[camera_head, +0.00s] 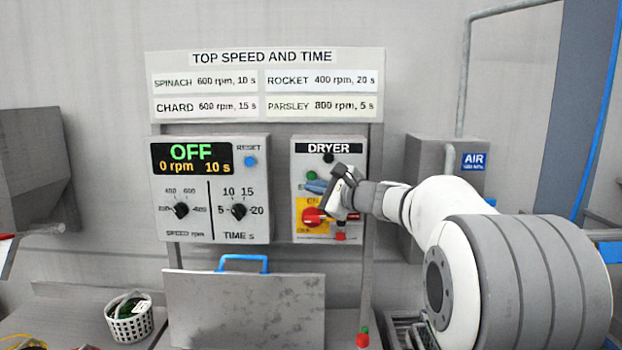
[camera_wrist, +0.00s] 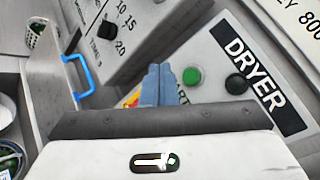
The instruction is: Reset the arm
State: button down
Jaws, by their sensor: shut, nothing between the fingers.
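My arm reaches in from the right in the head view. My gripper (camera_head: 314,186) is in front of the dryer panel (camera_head: 300,160), its blue-grey fingers pointing left just below the green button (camera_head: 311,175). In the wrist view my gripper (camera_wrist: 158,76) has its fingers together with nothing between them. The green button (camera_wrist: 191,76) and a black button (camera_wrist: 236,84) show to the right of the fingers. A red switch on a yellow plate (camera_head: 313,216) is below my gripper, partly hidden by it. I cannot tell whether the fingers touch the panel.
Left of the dryer panel is a control box (camera_head: 210,190) reading OFF, 0 rpm, 10 s, with two black knobs. A grey lid (camera_head: 245,310) with a blue handle (camera_head: 243,259) is below. A white basket (camera_head: 130,325) stands lower left. A grey air box (camera_head: 445,160) is behind my arm.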

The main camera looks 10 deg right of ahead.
jog(key=s+a+f+n+g+h, duration=0.1)
jog(key=s+a+f+n+g, duration=0.2)
jog(key=s, duration=0.4)
jog(key=s+a+f+n+g+h, duration=0.1)
jog(key=s+f+n+g, duration=0.1)
jog(key=s+f+n, duration=0.35)
jog(key=s+a+f+n+g+h, duration=0.1)
jog(key=s+a+f+n+g, duration=0.15)
jog(key=s+f, duration=0.4)
jog(key=s+d+f+n+g+h, duration=0.1)
jog(key=s+d+f+n+h, duration=0.1)
jog(key=s, duration=0.4)
jog(key=s+d+f+n+g+h, duration=0.1)
jog(key=s+d+f+n+h, duration=0.1)
jog(key=s, duration=0.5)
jog(key=s+d+f+n+g+h, duration=0.1)
jog(key=s+d+f+n+h, duration=0.1)
jog(key=s+d+f+n, duration=0.2)
jog(key=s+f, duration=0.1)
jog(key=s, duration=0.1)
jog(key=shift+s+f+h, duration=0.3)
jog(key=shift+h, duration=0.1)
